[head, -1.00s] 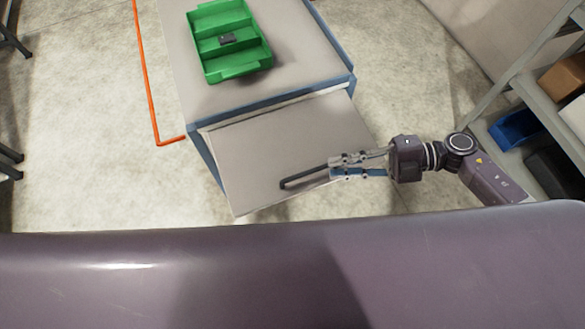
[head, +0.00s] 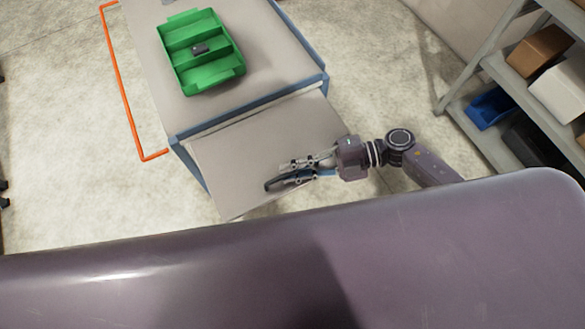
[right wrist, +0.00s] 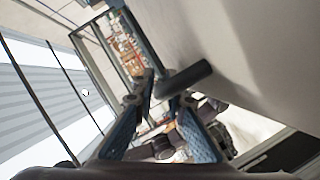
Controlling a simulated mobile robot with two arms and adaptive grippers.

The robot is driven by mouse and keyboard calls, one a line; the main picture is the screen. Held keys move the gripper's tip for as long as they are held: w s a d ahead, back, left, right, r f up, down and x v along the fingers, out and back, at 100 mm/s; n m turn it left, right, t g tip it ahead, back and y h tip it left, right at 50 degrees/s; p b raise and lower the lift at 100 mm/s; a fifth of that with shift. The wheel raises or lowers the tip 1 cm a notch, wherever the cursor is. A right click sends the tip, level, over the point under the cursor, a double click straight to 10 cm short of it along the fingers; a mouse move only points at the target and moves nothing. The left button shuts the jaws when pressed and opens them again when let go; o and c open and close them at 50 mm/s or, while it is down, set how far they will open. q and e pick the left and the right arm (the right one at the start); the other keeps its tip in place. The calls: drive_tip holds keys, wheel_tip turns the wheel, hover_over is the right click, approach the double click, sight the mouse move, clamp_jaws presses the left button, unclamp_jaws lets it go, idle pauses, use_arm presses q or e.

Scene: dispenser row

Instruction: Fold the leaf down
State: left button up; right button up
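The leaf (head: 235,160) is a grey panel at the near edge of the blue-edged table, raised and extending towards me in the head view. A dark bar handle (head: 272,186) lies near its outer edge. My right gripper (head: 285,172) is at this handle, its fingers along either side of it. In the right wrist view the handle (right wrist: 188,79) crosses by the fingertips of the gripper (right wrist: 162,95), which stand apart; firm contact is not visible. The leaf's pale surface (right wrist: 260,50) fills the upper right there. My left gripper is not in view.
A green divided tray (head: 203,82) with a small dark item (head: 199,48) stands on the table (head: 265,60). An orange floor line (head: 120,85) runs left of the table. A shelf rack (head: 490,68) with boxes and a blue bin (head: 490,108) stands at right.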

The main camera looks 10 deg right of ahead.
clamp_jaws()
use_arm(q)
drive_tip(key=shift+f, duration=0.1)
use_arm(e)
drive_tip(key=shift+f+b, duration=0.4)
drive_tip(key=shift+b, duration=0.1)
use_arm(q)
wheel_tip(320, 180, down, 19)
drive_tip(key=b, duration=1.7)
drive_tip(key=shift+b, duration=0.4)
use_arm(e)
wheel_tip(320, 180, down, 12)
drive_tip(key=w+n+t+y, duration=0.1)
drive_tip(key=w+n, duration=0.1)
drive_tip(key=n, duration=0.1)
drive_tip(key=shift+a+f+y, duration=0.2)
drive_tip(key=shift+a+y, duration=0.1)
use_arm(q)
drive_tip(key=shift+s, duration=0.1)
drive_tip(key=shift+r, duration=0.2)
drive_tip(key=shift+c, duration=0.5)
